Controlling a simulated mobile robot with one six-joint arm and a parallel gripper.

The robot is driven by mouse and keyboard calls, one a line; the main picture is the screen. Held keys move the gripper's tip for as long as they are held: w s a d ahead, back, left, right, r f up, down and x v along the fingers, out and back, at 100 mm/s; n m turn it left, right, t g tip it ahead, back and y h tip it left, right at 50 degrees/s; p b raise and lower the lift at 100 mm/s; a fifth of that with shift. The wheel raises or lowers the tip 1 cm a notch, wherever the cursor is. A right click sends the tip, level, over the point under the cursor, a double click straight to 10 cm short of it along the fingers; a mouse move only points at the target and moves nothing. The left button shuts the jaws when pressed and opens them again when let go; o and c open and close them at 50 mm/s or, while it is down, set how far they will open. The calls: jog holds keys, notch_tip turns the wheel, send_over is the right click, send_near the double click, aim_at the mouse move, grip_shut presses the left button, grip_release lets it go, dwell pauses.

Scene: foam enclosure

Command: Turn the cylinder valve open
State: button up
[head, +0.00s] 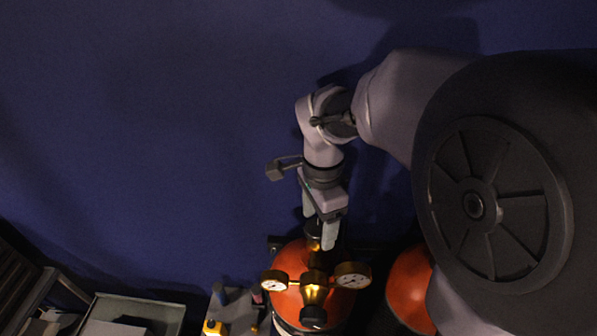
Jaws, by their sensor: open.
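An orange-red gas cylinder (291,308) stands at the bottom centre of the head view. It carries a brass regulator (314,291) with two round white-faced gauges (274,281) and (353,276). The cylinder valve (314,243), a dark round top above brass, sits just behind the regulator. My gripper (319,229) is open and points down at the valve. The wrist partly hides the area behind the valve.
A second orange-red cylinder (410,290) stands to the right, partly behind my arm. A grey tray (172,318) and small tools with a yellow item (213,327) lie at the lower left. A dark slatted structure (22,275) is at the left edge. A blue wall fills the back.

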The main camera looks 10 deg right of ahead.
jog(key=c, duration=1.4)
jog(key=shift+o, duration=0.2)
jog(key=shift+n, duration=0.4)
jog(key=n, duration=0.4)
jog(key=shift+n, duration=0.4)
jog(key=n, duration=0.5)
jog(key=shift+r, duration=0.1)
jog(key=n+p, duration=0.1)
jog(key=n, duration=0.4)
jog(key=shift+n, duration=0.4)
jog(key=n+p, duration=0.1)
jog(key=n, duration=0.3)
jog(key=shift+n, duration=0.4)
